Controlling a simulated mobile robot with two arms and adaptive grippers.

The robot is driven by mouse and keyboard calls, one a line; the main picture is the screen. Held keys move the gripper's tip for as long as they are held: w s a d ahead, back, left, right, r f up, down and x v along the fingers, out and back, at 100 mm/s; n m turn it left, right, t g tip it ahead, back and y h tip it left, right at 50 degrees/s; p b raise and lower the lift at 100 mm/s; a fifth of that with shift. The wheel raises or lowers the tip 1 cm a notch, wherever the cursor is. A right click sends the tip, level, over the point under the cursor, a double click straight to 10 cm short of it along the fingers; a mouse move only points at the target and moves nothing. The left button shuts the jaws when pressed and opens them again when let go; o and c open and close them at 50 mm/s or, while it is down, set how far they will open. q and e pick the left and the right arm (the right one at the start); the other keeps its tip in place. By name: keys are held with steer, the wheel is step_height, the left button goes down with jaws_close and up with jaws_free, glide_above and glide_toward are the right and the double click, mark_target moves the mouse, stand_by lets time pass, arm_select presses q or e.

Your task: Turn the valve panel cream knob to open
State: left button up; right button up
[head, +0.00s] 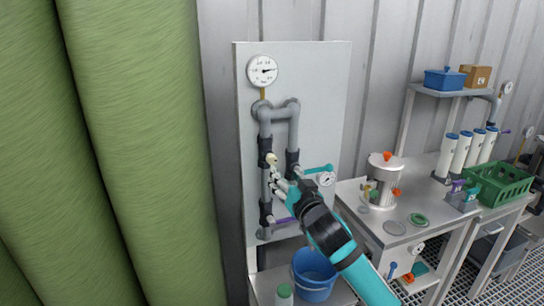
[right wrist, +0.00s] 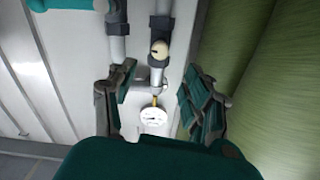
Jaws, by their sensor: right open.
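The cream knob (head: 271,158) is small and round, on a dark valve body on the left vertical pipe of the pale valve panel (head: 325,75). My right gripper (head: 279,181) is just below it in the head view, in front of the panel. In the right wrist view the cream knob (right wrist: 160,49) shows above and roughly between the spread fingers of my right gripper (right wrist: 159,78). The fingers are open with nothing held; I see no contact with the knob. My left gripper is not in view.
A gauge (head: 262,70) tops the pipes. A teal lever (head: 318,169) and a purple lever (head: 284,221) sit nearby on the panel. Green membrane vessels (head: 150,150) stand left. A blue bucket (head: 314,275) is below; a metal bench (head: 355,214) is right.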

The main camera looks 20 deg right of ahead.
mark_target(273, 161)
steer(key=w, duration=0.3)
steer(key=w+p, duration=0.1)
steer(key=w, duration=0.3)
steer(key=w+p, duration=0.1)
steer(key=w, duration=0.3)
steer(key=shift+w+a, duration=0.25)
jaws_close()
